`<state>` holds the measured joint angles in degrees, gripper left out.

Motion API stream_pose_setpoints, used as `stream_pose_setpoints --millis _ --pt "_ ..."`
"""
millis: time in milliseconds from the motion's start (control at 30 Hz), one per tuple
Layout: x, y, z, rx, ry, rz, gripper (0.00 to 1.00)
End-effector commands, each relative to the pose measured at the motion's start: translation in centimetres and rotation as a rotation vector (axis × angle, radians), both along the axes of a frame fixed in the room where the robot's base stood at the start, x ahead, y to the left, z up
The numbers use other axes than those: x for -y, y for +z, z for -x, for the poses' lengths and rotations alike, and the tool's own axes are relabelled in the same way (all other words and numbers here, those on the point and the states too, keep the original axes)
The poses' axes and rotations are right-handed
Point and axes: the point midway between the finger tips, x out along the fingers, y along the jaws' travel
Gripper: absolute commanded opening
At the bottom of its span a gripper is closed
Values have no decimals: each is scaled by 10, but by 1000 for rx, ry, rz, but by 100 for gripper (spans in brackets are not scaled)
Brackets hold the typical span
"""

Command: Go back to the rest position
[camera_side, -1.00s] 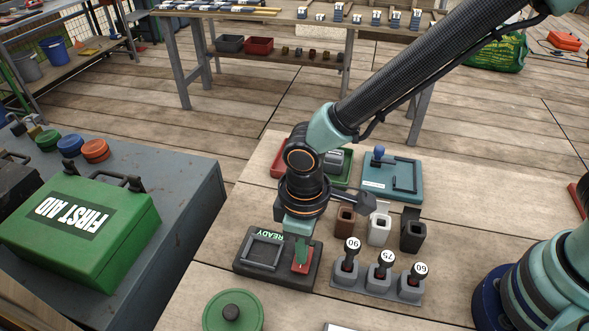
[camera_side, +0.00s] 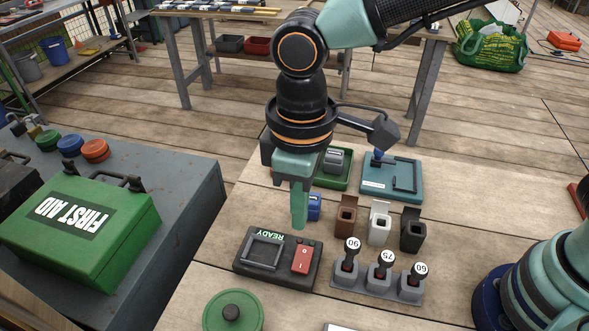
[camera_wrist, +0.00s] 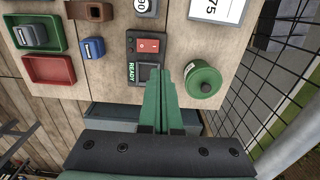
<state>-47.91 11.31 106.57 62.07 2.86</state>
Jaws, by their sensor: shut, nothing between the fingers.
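My gripper (camera_side: 299,222) is shut and empty. In the side view it points down and hangs above the dark READY panel (camera_side: 240,262), just behind its red rocker switch (camera_side: 303,260). The fingertips are apart from the switch. In the wrist view, my gripper (camera_wrist: 163,75) shows its closed green fingers in front of the panel, partly covering its square frame. The red switch (camera_wrist: 148,45) shows uncovered there.
A rack (camera_side: 378,287) holds stampers marked 90, 75 and 60. Brown, white and black holders stand behind it, with a blue block (camera_side: 314,207) to the left. A teal pad (camera_side: 393,178) lies further back. A green round lid (camera_side: 233,312) sits in front.

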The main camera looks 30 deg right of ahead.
Motion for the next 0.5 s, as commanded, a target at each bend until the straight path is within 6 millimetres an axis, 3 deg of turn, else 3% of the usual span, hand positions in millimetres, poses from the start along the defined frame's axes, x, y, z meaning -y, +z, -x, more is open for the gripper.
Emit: stream_pose_setpoints --millis 500 --pt "1 9 0 1 -4 -1 0"
